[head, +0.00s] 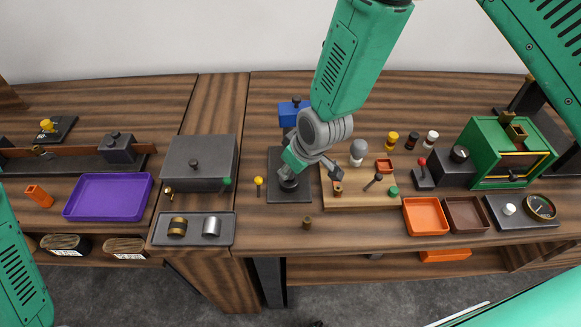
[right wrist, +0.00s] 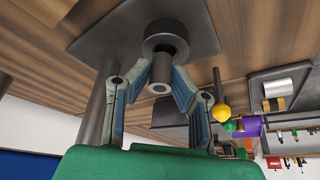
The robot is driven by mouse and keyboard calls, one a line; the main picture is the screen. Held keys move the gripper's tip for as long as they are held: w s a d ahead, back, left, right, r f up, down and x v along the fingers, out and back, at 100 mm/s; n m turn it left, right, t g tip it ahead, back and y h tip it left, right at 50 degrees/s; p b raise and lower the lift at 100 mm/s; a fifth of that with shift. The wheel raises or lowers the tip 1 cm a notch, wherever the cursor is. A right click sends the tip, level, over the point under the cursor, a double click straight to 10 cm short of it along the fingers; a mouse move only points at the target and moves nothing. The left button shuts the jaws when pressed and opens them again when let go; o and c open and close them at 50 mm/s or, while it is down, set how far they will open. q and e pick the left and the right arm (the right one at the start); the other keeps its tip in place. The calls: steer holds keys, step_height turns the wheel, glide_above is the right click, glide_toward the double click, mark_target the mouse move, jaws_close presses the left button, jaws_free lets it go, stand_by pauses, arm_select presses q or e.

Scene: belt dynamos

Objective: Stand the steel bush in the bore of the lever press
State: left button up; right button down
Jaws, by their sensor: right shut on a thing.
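The lever press has a dark base plate (head: 290,196) and a blue head (head: 294,112) in the head view. In the right wrist view its plate (right wrist: 110,30) carries a dark round collar (right wrist: 161,27). My right gripper (right wrist: 163,78) is shut on the steel bush (right wrist: 168,67), a grey hollow cylinder between the fingertips. The bush is lined up with the collar, its far end overlapping it; I cannot tell whether it has entered the bore. In the head view my arm and wrist mostly hide this spot. My left gripper is out of view.
A grey tray (head: 194,240) with a brass and a steel cylinder lies at front left of the press. A grey lidded box (head: 200,160) and a yellow-knobbed pin (head: 258,182) stand left of it. A wooden board (head: 365,200) with small parts sits close on the right.

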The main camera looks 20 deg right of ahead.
steer(key=shift+a, duration=0.55)
steer(key=shift+d, duration=0.1)
steer(key=shift+d, duration=0.7)
steer(key=shift+a, duration=0.25)
steer(key=shift+f, duration=0.1)
steer(key=shift+d+f, duration=0.1)
steer(key=shift+f, duration=0.25)
steer(key=shift+f+b, duration=0.15)
steer(key=shift+b, duration=0.15)
